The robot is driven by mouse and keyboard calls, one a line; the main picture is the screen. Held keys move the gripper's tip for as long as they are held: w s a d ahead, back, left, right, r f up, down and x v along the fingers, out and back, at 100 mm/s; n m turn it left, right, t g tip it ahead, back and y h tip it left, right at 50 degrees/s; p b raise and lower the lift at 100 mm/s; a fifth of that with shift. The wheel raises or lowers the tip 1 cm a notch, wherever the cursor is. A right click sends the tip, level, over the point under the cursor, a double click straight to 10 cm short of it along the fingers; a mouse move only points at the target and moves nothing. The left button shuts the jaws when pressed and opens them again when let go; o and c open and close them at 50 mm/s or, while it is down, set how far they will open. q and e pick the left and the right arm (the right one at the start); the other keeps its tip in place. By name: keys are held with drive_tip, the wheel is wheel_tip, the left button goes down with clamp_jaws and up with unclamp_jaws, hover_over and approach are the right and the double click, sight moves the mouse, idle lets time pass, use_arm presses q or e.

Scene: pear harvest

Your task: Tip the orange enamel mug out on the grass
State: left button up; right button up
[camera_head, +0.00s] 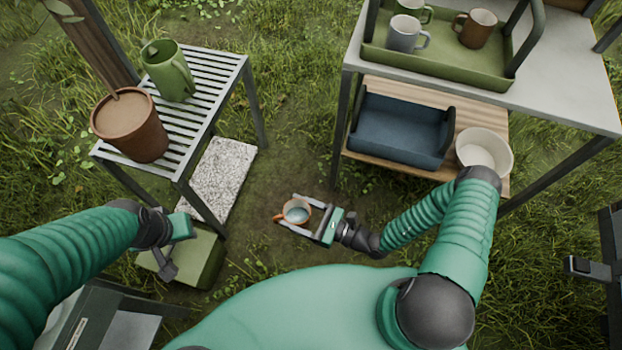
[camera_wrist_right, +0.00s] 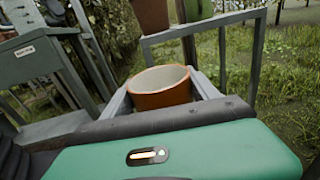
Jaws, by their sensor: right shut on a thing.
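The orange enamel mug (camera_head: 288,219) has a pale inside, and what looks like bluish liquid shows in it in the head view. My right gripper (camera_head: 295,213) is shut on the mug, one finger on each side, and holds it over the ground between the slatted table and the workbench. In the right wrist view the mug (camera_wrist_right: 160,98) stands about upright between the fingers, its mouth up. My left gripper (camera_head: 172,245) is at the lower left, above a green box; its fingers are too unclear to tell open from shut.
A slatted table (camera_head: 215,72) at left carries a green jug (camera_head: 168,72) and a brown pot (camera_head: 135,130). A pale stone slab (camera_head: 222,175) lies beside it. A green box (camera_head: 205,262) stands lower left. At right, a workbench (camera_head: 560,85) holds a green tray (camera_head: 440,68), mugs, a blue bin (camera_head: 400,130) and a white bowl (camera_head: 484,150).

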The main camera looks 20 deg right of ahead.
drive_tip(key=shift+r, duration=0.1)
drive_tip(key=shift+d, duration=0.1)
drive_tip(key=shift+w+d+r+m+b, duration=0.3)
drive_tip(key=shift+w+m, duration=0.15)
drive_tip(key=shift+m, duration=0.25)
drive_tip(key=shift+w+d+r+m+b, duration=0.25)
drive_tip(key=shift+w+m, duration=0.2)
drive_tip(key=shift+m, duration=0.25)
drive_tip(key=shift+w+d+r+m+b, duration=0.2)
drive_tip(key=shift+w+d+m, duration=0.2)
drive_tip(key=shift+m, duration=0.3)
drive_tip(key=w+m, duration=0.1)
drive_tip(key=w+d+r+m+g+b, duration=0.1)
drive_tip(key=m, duration=0.1)
drive_tip(key=shift+w+d+r, duration=0.15)
drive_tip(key=shift+w+d, duration=0.1)
drive_tip(key=shift+d, duration=0.05)
drive_tip(key=shift+w+d+r+m+b, duration=0.15)
drive_tip(key=shift+w+r+m+b, duration=0.15)
drive_tip(key=shift+m, duration=0.5)
drive_tip(key=shift+w+d+r+m+g+b, duration=0.15)
drive_tip(key=shift+r+m+b, duration=0.1)
drive_tip(key=shift+m, duration=0.5)
drive_tip(key=shift+w+d+r+m+g+b, duration=0.1)
drive_tip(key=shift+r+m+b, duration=0.1)
drive_tip(key=shift+m, duration=0.6)
drive_tip(key=shift+w+d+r+m+g+b, duration=0.15)
drive_tip(key=shift+r+m+b, duration=0.1)
drive_tip(key=shift+m, duration=0.5)
idle(0.4)
